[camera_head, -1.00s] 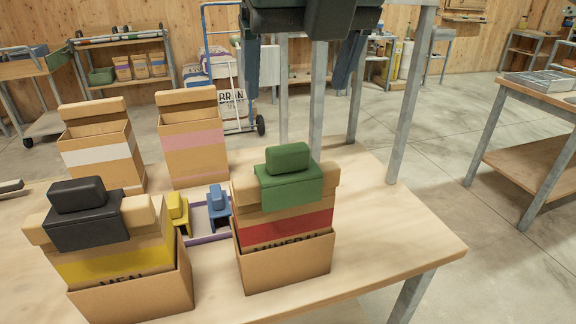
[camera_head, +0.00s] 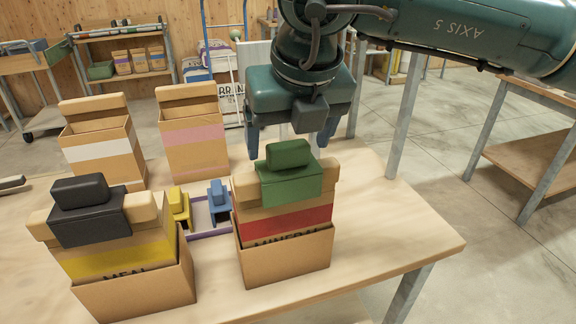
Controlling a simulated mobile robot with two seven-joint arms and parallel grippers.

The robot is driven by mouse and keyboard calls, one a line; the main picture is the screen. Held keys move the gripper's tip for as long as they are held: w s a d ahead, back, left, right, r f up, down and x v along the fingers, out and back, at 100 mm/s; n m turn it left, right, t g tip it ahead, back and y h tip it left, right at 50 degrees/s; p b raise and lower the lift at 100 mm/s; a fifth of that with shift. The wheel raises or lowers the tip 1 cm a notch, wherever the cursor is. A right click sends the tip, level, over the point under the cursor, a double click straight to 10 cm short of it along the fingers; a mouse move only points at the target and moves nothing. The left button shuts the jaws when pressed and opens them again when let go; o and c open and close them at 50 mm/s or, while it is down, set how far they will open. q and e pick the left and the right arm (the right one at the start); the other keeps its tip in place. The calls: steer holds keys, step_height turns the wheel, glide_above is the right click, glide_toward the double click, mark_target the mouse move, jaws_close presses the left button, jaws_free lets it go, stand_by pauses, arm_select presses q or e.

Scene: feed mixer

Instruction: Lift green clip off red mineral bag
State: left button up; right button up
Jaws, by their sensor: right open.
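The green clip (camera_head: 289,174) sits over the rolled top of the red-banded mineral bag (camera_head: 287,221), which stands in an open cardboard box (camera_head: 288,262) on the wooden table. My right gripper (camera_head: 288,150) comes in from the upper right and points down. Its two blue-grey fingers are spread wide, one to each side of the clip's upper part. The jaws are empty, and the fingertips look a little above and behind the clip; exact depth is hard to tell. My left gripper is out of view.
A yellow-banded bag (camera_head: 115,262) with a black clip (camera_head: 86,212) stands at the left in its own box. A shallow tray (camera_head: 205,213) holding yellow and blue clips lies between. Two boxes with white (camera_head: 103,149) and pink (camera_head: 191,139) bands stand behind. The table's right side is bare.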

steer(key=shift+c, duration=0.2)
steer(key=c, duration=1.3)
steer(key=shift+o, duration=0.2)
steer(key=shift+r, duration=0.1)
step_height(320, 180, up, 15)
steer(key=p, duration=0.3)
steer(key=shift+p, duration=0.4)
